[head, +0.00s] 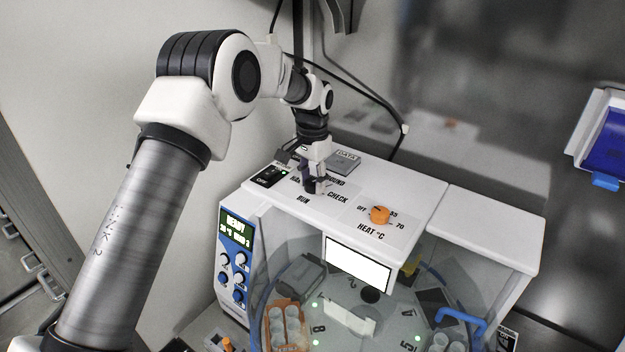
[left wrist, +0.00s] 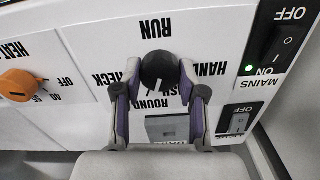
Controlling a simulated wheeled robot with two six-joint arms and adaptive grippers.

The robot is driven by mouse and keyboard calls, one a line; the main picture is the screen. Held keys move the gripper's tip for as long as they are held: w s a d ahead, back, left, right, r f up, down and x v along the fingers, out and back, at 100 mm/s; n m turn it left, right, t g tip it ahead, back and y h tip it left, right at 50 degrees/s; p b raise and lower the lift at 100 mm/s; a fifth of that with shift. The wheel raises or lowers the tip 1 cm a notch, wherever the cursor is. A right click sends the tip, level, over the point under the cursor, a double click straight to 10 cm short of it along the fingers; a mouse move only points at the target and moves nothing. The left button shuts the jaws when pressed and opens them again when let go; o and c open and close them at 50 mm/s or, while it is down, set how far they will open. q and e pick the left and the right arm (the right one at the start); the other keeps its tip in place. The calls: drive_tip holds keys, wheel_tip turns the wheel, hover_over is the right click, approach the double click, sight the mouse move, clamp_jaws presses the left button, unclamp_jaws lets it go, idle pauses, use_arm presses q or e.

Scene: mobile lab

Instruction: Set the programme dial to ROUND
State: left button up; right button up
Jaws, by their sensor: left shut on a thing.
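The programme dial (left wrist: 159,68) is a dark round knob on the white top panel of the machine. Around it in the left wrist view are the labels RUN, HAND, CHECK and ROUND, and another label partly covered by a finger. My left gripper (left wrist: 158,80) is shut on the dial, one finger on each side. In the head view my left gripper (head: 315,180) comes down on the panel from above and mostly hides the dial. My right gripper is not in view.
An orange HEAT knob (head: 379,215) stands on the same panel, to the right of the dial. A MAINS switch (left wrist: 269,50) with a lit green lamp is on the other side. Below, a clear front shows a carousel (head: 345,318) with tube racks. A READY display (head: 236,229) is lit.

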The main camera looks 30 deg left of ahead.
sight(313, 181)
use_arm(q)
drive_tip(key=shift+s+f+m, duration=0.1)
drive_tip(key=shift+f+m, duration=0.05)
drive_tip(key=shift+m, duration=0.45)
drive_tip(key=o, duration=1.1)
drive_tip(key=shift+o, duration=0.2)
wheel_tip(313, 181, up, 12)
